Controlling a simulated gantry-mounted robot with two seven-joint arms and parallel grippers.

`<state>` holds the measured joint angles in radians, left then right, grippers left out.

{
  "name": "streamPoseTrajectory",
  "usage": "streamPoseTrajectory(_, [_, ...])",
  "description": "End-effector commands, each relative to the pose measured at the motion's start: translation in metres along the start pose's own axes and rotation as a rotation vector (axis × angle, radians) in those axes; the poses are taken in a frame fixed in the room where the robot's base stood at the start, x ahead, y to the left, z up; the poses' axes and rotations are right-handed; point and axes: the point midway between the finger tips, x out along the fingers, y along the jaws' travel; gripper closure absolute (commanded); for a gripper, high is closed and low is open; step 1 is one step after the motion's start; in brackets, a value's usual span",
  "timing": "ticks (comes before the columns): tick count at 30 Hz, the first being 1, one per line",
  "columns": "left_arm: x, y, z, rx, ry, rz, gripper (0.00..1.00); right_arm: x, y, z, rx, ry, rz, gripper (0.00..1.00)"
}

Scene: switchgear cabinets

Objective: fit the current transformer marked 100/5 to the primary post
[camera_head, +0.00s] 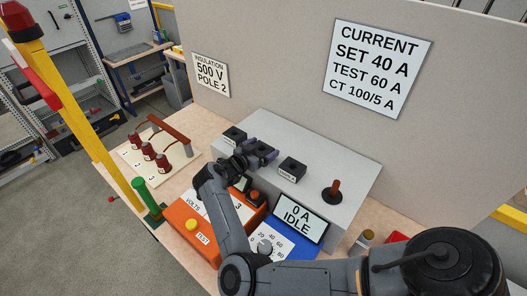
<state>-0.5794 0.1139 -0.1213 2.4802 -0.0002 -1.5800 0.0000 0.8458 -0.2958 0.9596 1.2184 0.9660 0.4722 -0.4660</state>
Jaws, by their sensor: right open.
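Black block-shaped current transformers stand in a row on the grey bench box (352,172): one at the left (234,134), one in the middle (264,151) and one at the right (292,168). The right one has a small white label on its front, too small to read; I cannot tell which is 100/5. The primary post (335,188), a reddish-brown rod on a dark round base, stands upright and bare right of them. My right gripper (248,157) is open at the middle transformer; whether its fingers straddle or touch it is unclear. My left gripper is out of view.
In front are an orange tester (184,216) with a yellow button and a blue unit (283,258) with a dial and a display (300,219) reading "0 A IDLE". Red insulators (148,151) stand on a board at left. A wall sign (377,68) reads "CT 100/5 A".

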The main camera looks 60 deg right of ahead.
Motion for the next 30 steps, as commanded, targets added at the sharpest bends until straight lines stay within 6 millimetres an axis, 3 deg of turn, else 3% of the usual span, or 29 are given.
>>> streamPoseTrajectory(2, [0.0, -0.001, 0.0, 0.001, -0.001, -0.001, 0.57, 0.0, 0.0, 0.0, 0.0, 0.0, -0.001, 0.0])
streamPoseTrajectory(14, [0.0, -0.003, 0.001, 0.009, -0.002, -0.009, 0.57, 0.0, 0.0, 0.0, 0.0, 0.001, 0.0, 0.59])
streamPoseTrajectory(23, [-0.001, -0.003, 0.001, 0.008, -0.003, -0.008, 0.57, -0.001, 0.0, -0.003, 0.002, 0.003, 0.0, 0.59])
streamPoseTrajectory(30, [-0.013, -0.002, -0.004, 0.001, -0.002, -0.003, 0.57, -0.005, -0.001, -0.019, 0.002, 0.003, -0.002, 0.59])
